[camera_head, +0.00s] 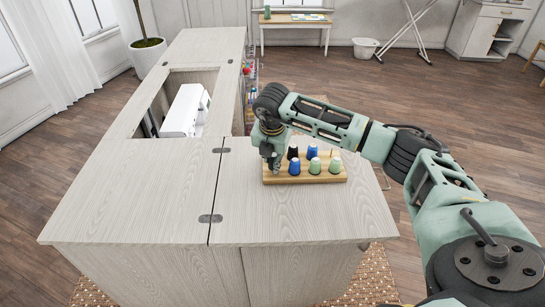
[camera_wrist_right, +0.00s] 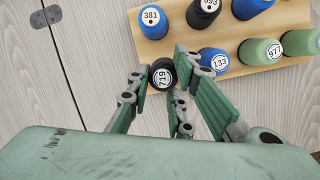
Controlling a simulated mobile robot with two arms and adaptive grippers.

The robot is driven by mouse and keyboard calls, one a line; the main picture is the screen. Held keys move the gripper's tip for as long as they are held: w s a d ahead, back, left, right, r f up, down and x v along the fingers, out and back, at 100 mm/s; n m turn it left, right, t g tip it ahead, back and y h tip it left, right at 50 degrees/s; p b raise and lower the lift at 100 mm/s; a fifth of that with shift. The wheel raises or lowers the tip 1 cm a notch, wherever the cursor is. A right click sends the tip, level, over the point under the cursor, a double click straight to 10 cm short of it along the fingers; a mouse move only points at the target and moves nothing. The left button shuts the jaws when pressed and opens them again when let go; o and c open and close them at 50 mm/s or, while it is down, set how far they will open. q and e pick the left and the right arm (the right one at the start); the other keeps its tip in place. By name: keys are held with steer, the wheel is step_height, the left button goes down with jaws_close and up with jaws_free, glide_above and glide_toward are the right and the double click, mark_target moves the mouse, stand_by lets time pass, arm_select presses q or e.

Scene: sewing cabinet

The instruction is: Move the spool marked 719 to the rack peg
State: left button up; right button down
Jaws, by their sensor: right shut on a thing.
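The dark spool marked 719 (camera_wrist_right: 163,76) is between the fingers of my right gripper (camera_wrist_right: 166,92) in the wrist view, its label facing the camera. In the head view, the right gripper (camera_head: 272,162) is over the left end of the wooden rack (camera_head: 308,180) and hides the spool. The rack also shows in the wrist view (camera_wrist_right: 176,44). I cannot tell whether the spool touches the rack, and the peg there is hidden. My left gripper is in neither view.
The rack holds other spools close by: blue 381 (camera_wrist_right: 153,22), a black one (camera_wrist_right: 204,12), blue 133 (camera_wrist_right: 213,62) and green 977 (camera_wrist_right: 260,51). A white sewing machine (camera_head: 186,112) sits in the cabinet opening. The tabletop (camera_head: 300,220) in front of the rack is clear.

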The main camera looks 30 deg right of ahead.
steer(key=shift+f, duration=0.25)
steer(key=c, duration=1.5)
jaws_free()
steer(key=v, duration=1.2)
